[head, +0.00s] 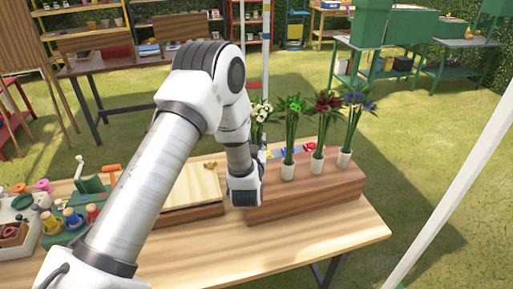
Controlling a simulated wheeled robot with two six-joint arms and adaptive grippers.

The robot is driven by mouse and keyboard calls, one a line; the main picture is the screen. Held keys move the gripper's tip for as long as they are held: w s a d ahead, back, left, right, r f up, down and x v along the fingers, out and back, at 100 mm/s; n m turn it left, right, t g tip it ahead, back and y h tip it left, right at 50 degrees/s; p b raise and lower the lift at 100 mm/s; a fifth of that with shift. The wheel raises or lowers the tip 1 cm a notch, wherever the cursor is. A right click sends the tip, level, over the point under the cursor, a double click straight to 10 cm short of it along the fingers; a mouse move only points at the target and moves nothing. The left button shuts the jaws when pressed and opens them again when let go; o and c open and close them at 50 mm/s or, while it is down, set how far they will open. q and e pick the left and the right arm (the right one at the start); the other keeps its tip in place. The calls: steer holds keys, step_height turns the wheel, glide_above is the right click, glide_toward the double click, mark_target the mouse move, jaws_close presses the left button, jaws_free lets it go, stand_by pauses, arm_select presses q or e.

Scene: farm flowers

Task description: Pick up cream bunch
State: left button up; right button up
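The cream bunch (260,108), white-cream blooms on green stems, stands upright at the left end of the row on the wooden block (310,200). My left arm comes in from the lower left, and its wrist bends down in front of the bunch's lower stems. The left gripper (262,158) is close to the base of the bunch. Its fingers are mostly hidden behind the wrist, so I cannot tell whether they touch the stems or how far apart they are. The bunch's base is also hidden. My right gripper is not in view.
A pale board (192,186) lies left of the wrist. Ribbon spools (72,218) crowd the left. The table's front right is clear.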

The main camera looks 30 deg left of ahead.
arm_select(q)
steer(key=shift+w+a+f, duration=0.1)
steer(key=shift+w+f, duration=0.1)
steer(key=shift+w, duration=0.05)
jaws_close()
steer(key=shift+r, duration=0.1)
